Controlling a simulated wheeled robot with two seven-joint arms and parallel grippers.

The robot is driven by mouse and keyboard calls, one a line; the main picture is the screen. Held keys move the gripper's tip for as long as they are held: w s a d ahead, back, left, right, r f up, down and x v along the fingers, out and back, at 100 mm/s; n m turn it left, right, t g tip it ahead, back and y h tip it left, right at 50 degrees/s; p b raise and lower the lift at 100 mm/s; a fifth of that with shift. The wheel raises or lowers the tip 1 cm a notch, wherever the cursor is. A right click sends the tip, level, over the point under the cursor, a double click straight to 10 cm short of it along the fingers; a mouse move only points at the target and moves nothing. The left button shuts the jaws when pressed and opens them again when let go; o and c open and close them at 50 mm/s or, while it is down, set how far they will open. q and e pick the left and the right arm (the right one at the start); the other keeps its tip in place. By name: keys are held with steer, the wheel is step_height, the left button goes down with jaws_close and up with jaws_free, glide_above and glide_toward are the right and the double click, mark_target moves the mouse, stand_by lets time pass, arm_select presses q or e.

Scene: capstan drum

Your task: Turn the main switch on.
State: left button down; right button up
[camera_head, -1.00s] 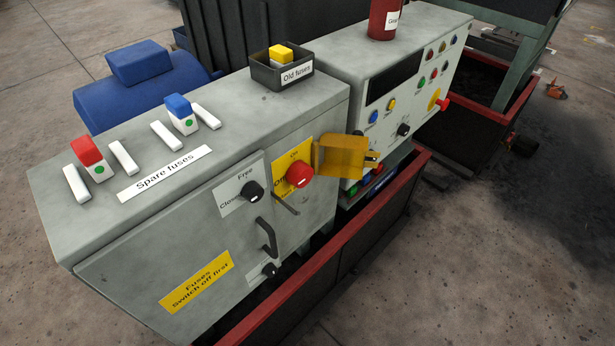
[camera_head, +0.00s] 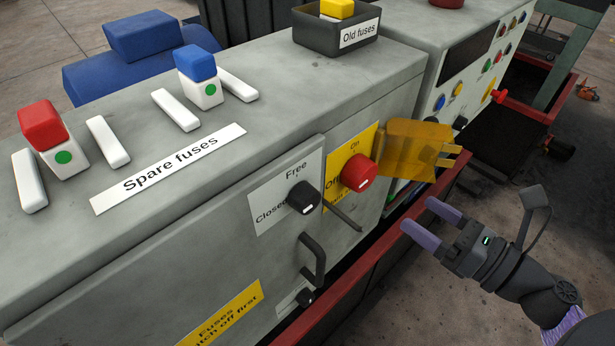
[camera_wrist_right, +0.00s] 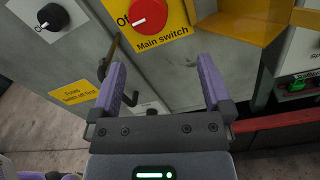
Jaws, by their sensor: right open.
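The main switch is a red round knob (camera_head: 359,173) on a yellow plate (camera_head: 341,194) on the grey cabinet's front, marked On and Off. In the right wrist view the knob (camera_wrist_right: 152,14) sits at the top, its white mark slanting towards the Off side, above the words Main switch. An amber see-through cover (camera_head: 412,150) stands swung out to the right of the knob. My right gripper (camera_head: 432,226) is open and empty, in front of the cabinet, below and right of the knob and apart from it.
A black Free/Closed knob (camera_head: 304,197) and a dark door handle (camera_head: 313,260) are left of the switch. A thin lever (camera_head: 345,217) sticks out below it. A red rail (camera_head: 400,250) runs along the cabinet's foot. Spare fuses (camera_head: 107,141) and the old-fuses box (camera_head: 337,36) are on top.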

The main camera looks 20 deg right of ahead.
mark_target(368, 181)
steer(key=shift+n, duration=0.7)
steer(key=x, duration=0.6)
steer(key=a+r+p+x, duration=0.1)
steer(key=x, duration=0.1)
steer(key=shift+w+a, duration=0.15)
steer(key=shift+w+a+f, duration=0.1)
steer(key=shift+w+a, duration=0.15)
steer(key=shift+w, duration=0.25)
steer(key=c, duration=1.1)
